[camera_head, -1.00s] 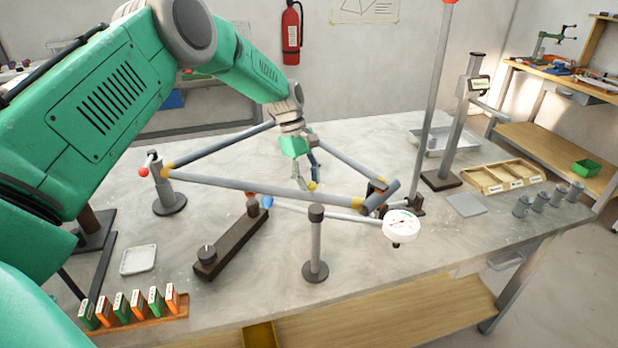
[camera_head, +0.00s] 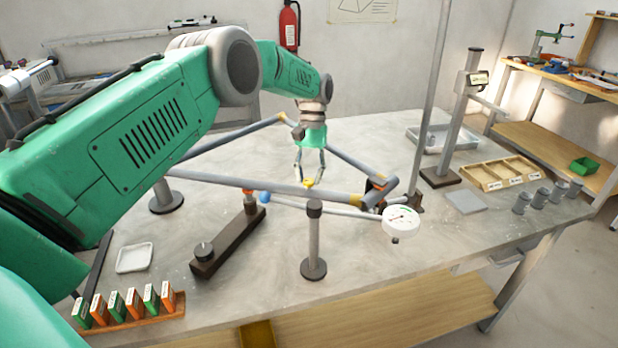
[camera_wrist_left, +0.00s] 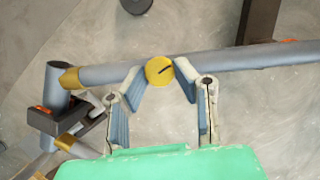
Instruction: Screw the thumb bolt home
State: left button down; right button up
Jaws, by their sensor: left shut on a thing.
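The thumb bolt (camera_wrist_left: 159,70) has a round yellow head with a dark slot line and sits over the grey frame tube (camera_wrist_left: 105,74) in the left wrist view. In the head view its yellow head (camera_head: 309,183) shows at the front tube (camera_head: 250,185). My left gripper (camera_head: 310,179) comes down from above and is shut on the bolt head. Its two padded fingertips (camera_wrist_left: 158,72) lie either side of the head in the left wrist view. The bolt's shank is hidden, so its depth cannot be told. My right gripper is in neither view.
A round post (camera_head: 313,240) stands in front of the tube. A dark bar (camera_head: 228,243) lies front left, near a rack of coloured blocks (camera_head: 130,310).

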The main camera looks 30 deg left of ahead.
pick_arm(q)
jog(key=m, duration=0.2)
jog(key=m+y, duration=0.1)
jog(key=shift+w+d+r+m, duration=0.1)
jog(key=shift+w+r+m, duration=0.1)
jog(key=shift+m, duration=0.2)
jog(key=m+y, duration=0.1)
jog(key=m, duration=0.1)
jog(key=shift+d+m, duration=0.1)
jog(key=shift+m, duration=0.2)
jog(key=m+y+p, duration=0.2)
jog(key=m, duration=0.2)
jog(key=shift+s+d+r, duration=0.1)
jog(key=shift+m+t+y+p, duration=0.5)
jog(key=shift+m+p, duration=0.05)
jog(key=shift+m, duration=1.15)
jog(key=c, duration=1.3)
grip_release()
jog(key=shift+o, duration=0.2)
jog(key=shift+f, duration=0.2)
jog(key=shift+s, duration=0.1)
